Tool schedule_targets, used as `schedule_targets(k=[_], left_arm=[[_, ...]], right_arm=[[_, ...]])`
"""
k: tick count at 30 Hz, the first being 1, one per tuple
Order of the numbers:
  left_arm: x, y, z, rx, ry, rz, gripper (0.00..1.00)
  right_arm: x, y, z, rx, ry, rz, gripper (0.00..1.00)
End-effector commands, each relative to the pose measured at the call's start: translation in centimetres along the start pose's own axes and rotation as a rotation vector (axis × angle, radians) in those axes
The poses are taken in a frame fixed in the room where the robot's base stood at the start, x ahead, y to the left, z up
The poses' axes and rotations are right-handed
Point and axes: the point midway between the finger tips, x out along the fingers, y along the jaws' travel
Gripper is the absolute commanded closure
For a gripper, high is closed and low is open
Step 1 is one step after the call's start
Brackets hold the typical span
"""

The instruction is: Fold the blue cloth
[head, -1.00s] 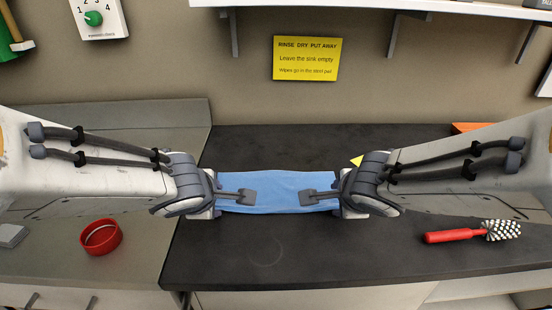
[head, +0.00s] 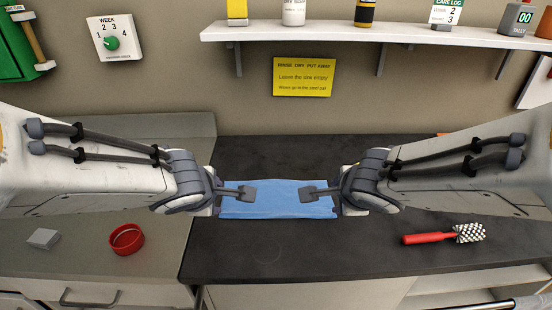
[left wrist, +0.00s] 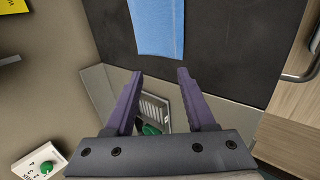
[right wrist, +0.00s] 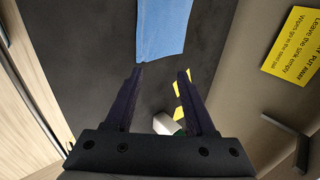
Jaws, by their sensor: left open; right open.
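The blue cloth (head: 278,203) lies as a flat, wide strip on the dark counter in the head view. Its left and right ends are partly hidden by my arms. My left gripper (head: 249,194) is over the left part of the cloth, and my right gripper (head: 307,194) is over the right part. In the left wrist view the cloth (left wrist: 158,25) lies beyond the open, empty fingers (left wrist: 158,75). In the right wrist view the cloth (right wrist: 163,28) also lies beyond the open, empty fingers (right wrist: 162,72).
A red ring-shaped lid (head: 126,239) and a small grey block (head: 43,238) lie on the left counter. A red-handled brush (head: 445,235) lies on the right. A shelf (head: 380,34) with bottles runs above. The dark counter (head: 300,255) in front of the cloth is clear.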

Motion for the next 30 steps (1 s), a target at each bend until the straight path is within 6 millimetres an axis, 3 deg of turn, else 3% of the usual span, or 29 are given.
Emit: schedule_targets(k=[13, 17, 23, 30], left_arm=[[-0.6, 0.4, 0.0, 0.005, 0.000, -0.001, 0.45], [-0.8, 0.1, 0.2, 0.080, 0.006, -0.016, 0.45], [-2.1, -1.8, 0.9, 0.426, 0.005, -0.103, 0.45], [-4.3, -5.6, 2.3, 0.945, -0.096, -0.250, 0.45]], right_arm=[[-0.6, -0.4, 0.0, -0.004, 0.000, 0.001, 0.45], [-0.8, -0.1, 0.2, -0.079, 0.003, 0.016, 0.45], [-2.1, 1.8, 1.2, -0.424, -0.002, 0.103, 0.45], [-4.2, 5.5, 2.9, -0.938, -0.106, 0.247, 0.45]])
